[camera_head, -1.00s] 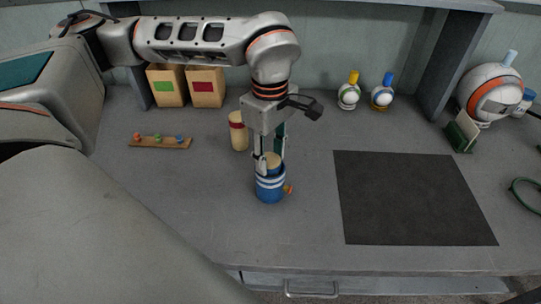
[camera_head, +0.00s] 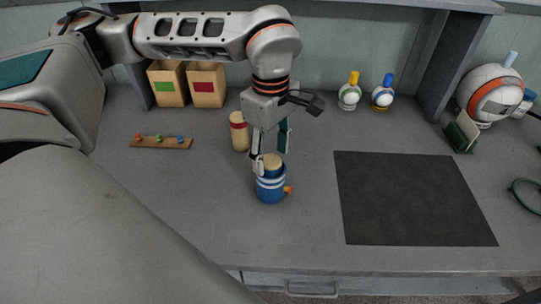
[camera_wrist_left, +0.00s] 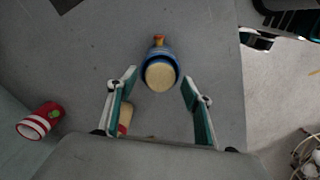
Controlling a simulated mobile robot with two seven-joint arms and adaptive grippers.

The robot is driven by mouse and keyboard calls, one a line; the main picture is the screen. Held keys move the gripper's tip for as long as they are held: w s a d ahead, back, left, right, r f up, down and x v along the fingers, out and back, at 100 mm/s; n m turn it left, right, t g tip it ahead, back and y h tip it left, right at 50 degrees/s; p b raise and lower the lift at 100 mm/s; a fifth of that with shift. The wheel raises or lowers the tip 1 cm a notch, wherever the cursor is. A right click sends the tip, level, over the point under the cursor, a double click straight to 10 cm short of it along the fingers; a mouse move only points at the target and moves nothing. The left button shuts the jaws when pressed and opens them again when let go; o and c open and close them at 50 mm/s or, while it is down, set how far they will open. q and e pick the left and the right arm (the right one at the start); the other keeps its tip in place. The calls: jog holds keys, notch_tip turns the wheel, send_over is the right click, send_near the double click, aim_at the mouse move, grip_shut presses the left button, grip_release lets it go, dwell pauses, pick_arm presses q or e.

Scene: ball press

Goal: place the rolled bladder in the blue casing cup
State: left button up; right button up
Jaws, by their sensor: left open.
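The blue casing cup (camera_head: 271,188), with white stripes and a small orange piece on its side, stands upright on the bench. The tan rolled bladder (camera_head: 272,161) sits upright in its mouth, its top above the rim. In the left wrist view the bladder's round top (camera_wrist_left: 160,76) lies inside the rim of the blue cup (camera_wrist_left: 158,51). My left gripper (camera_head: 270,148) is open just above and around the bladder, its fingers apart from it. A dark jaw-like part, apparently my right gripper (camera_wrist_left: 285,32), shows past the bench edge; its opening is unclear.
A tan roll with a red band (camera_head: 239,133) stands behind and left of the cup. A red striped cup (camera_wrist_left: 39,121) shows in the wrist view. A wooden strip with coloured pegs (camera_head: 160,142) lies left. A dark mat (camera_head: 412,198) lies right, with clear bench between.

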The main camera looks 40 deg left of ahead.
pick_arm(q)
notch_tip(320, 180, up, 11)
jog(key=p, duration=0.1)
dwell(0.7)
